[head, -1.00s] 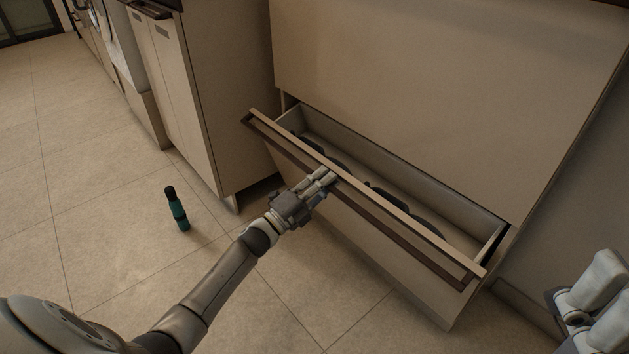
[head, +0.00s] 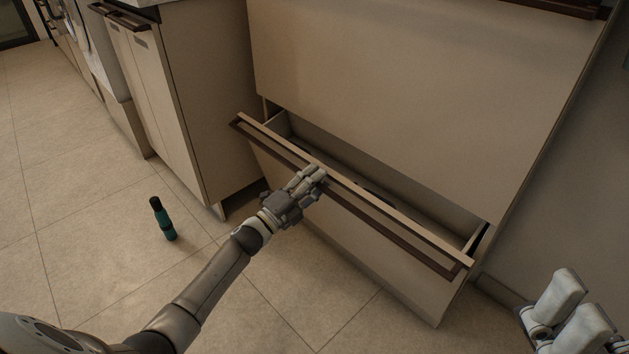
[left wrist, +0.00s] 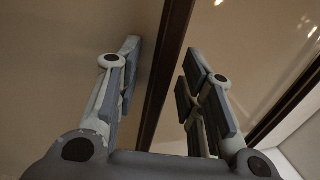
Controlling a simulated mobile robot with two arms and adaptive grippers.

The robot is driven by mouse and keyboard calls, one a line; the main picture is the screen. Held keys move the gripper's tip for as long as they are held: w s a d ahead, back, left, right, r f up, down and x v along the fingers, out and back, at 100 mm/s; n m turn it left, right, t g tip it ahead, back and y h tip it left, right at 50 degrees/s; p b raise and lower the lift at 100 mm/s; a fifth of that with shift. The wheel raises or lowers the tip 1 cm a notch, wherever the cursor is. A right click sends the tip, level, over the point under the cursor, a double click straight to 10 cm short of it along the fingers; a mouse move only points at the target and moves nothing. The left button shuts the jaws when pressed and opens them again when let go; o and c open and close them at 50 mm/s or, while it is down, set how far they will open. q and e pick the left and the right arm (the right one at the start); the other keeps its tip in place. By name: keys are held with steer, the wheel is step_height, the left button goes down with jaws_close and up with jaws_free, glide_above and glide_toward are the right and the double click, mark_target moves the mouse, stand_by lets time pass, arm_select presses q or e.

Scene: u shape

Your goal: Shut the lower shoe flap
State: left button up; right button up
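The lower shoe flap (head: 385,255) of the beige cabinet is tilted partly out at its top, leaving a narrow opening above it. A dark handle strip (head: 400,243) runs along its upper front. My left gripper (head: 315,178) is at the flap's top edge, near mid-length. In the left wrist view its fingers (left wrist: 160,88) are spread apart, with the dark strip showing between them; I cannot tell whether they touch it. My right gripper (head: 570,312) is at the lower right, away from the flap; I cannot tell how far its fingers are apart.
The closed upper front (head: 400,85) is above the flap. A neighbouring cabinet (head: 180,100) stands close on the left. A wall is on the right. The floor in front is otherwise clear.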

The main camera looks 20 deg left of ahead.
arm_select(q)
steer(key=v, duration=1.2)
stand_by(0.3)
